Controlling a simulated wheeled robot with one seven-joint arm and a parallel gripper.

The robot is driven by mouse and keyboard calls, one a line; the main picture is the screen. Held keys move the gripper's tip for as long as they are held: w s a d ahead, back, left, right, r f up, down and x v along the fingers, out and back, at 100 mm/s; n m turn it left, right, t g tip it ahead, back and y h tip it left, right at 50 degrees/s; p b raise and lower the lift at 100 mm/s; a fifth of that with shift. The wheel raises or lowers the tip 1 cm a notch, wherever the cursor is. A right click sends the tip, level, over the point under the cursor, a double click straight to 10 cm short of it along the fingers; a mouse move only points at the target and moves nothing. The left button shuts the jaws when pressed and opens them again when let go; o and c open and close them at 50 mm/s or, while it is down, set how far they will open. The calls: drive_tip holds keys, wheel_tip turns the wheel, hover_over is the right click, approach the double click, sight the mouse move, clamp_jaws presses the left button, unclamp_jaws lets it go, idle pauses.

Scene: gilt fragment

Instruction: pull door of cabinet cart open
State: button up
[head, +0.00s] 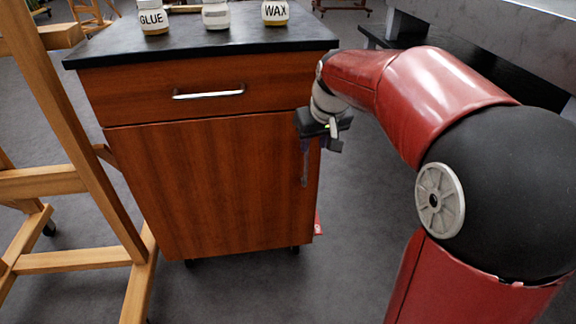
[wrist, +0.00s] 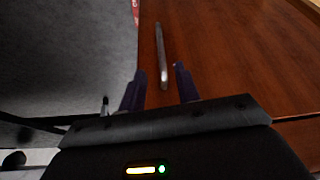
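The cabinet cart (head: 205,195) is reddish-brown wood with a black top, one drawer above and one door (head: 215,185) below. The door is shut. Its vertical metal handle (head: 305,165) is near the right edge, and the handle also shows in the wrist view (wrist: 161,55). My gripper (head: 318,142) is at the upper right of the door, close to the upper part of the handle. In the wrist view my gripper (wrist: 160,82) has its two dark fingers apart, with the near end of the handle between or just beyond their tips. I cannot tell whether they touch it.
The drawer has a horizontal metal handle (head: 208,93). Jars labelled GLUE (head: 153,18) and WAX (head: 275,12) stand on top with another jar (head: 216,14). A wooden easel (head: 85,140) stands close on the left. Grey floor (head: 345,245) lies open to the right of the cart.

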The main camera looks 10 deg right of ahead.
sight(307, 155)
drive_tip(key=x, duration=0.4)
drive_tip(key=b+x, duration=0.1)
drive_tip(key=x, duration=0.3)
drive_tip(key=shift+w+a+f, duration=0.15)
drive_tip(key=shift+w+f, duration=0.15)
drive_tip(key=shift+w, duration=0.1)
clamp_jaws()
